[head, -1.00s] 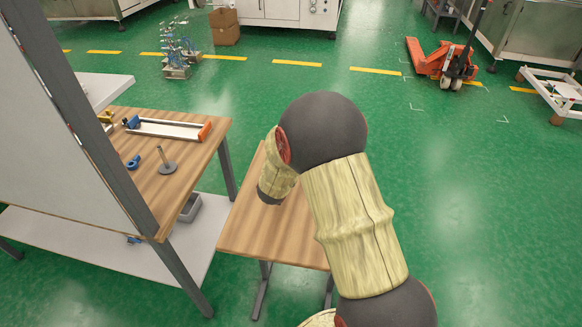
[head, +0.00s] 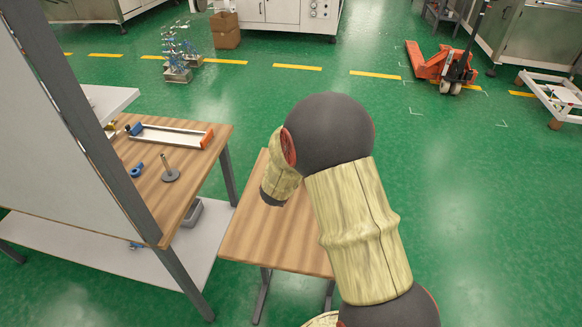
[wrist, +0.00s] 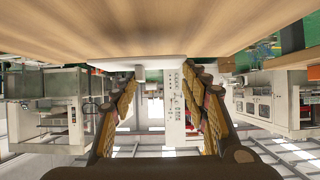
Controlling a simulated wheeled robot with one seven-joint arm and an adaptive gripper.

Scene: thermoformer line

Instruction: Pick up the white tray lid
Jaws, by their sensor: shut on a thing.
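The white tray lid (wrist: 150,63) shows in the wrist view as a pale, flat slab against the wooden surface at the top of the picture. My gripper (wrist: 160,82) has one finger on each side there, and its fingertips reach the slab. It is shut on the lid; the exact contact is small and hard to see. In the head view my arm covers the gripper and the lid, over the small wooden table (head: 250,235).
A larger wooden bench (head: 200,190) at the left carries a white and orange tool (head: 170,135) and a metal post on a round base (head: 170,170). A grey upright panel (head: 60,130) stands in front of it.

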